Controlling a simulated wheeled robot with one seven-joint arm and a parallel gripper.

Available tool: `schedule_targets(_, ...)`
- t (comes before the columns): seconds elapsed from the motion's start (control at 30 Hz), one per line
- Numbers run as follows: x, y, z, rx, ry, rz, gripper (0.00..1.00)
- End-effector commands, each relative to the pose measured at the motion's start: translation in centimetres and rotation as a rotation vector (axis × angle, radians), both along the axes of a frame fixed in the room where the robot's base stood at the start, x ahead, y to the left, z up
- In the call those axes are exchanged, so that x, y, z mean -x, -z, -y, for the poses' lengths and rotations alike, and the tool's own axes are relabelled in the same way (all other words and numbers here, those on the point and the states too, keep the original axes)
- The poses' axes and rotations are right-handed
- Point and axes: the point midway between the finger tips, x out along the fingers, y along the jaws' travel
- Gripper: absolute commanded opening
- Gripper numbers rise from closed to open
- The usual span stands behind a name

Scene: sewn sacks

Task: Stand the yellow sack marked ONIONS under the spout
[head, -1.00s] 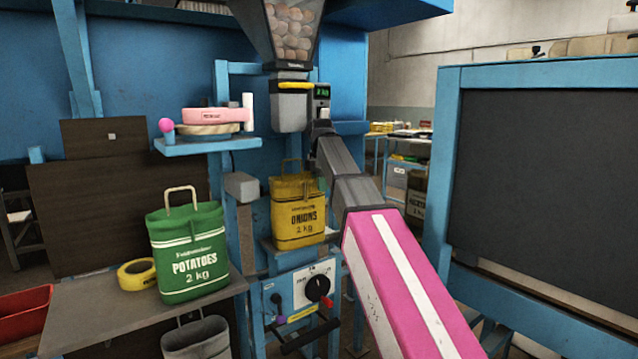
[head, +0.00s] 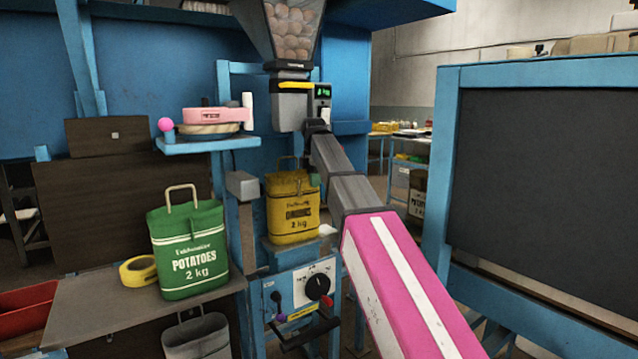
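The yellow sack marked ONIONS, 2 kg (head: 292,212) stands nearly upright on a small blue platform (head: 285,251). Its handle loop is up and its lettering is blurred. The grey spout (head: 291,112), below a clear hopper of round brown goods (head: 290,30), is above the sack, with a gap between them. My arm reaches up from the lower right, its far end beside the spout. My gripper cannot be made out clearly; it seems to be behind my arm's grey links, close to the sack's right side. Its fingers and any contact with the sack are hidden.
A green POTATOES sack (head: 188,250) and a yellow tape roll (head: 138,270) are on the grey bench at left. A grey bin (head: 197,338) is below. A shelf with a pink ring (head: 212,115) is left of the spout. A dark framed board (head: 550,180) fills the right.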

Motion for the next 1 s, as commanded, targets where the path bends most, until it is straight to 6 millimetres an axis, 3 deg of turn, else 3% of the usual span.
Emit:
schedule_targets(0.27, -0.5, -0.1, -0.4, 0.000, -0.001, 0.000, 0.00)
schedule_targets(0.3, -0.5, -0.1, -0.4, 0.000, -0.001, 0.000, 0.14)
schedule_targets(0.37, -0.6, -0.1, -0.4, 0.000, -0.001, 0.000, 0.34)
schedule_targets(0.77, -0.8, -0.7, -0.5, 0.000, -0.002, 0.001, 0.34)
schedule_targets(1.0, -0.8, -3.6, -0.5, -0.002, -0.003, 0.004, 0.34)
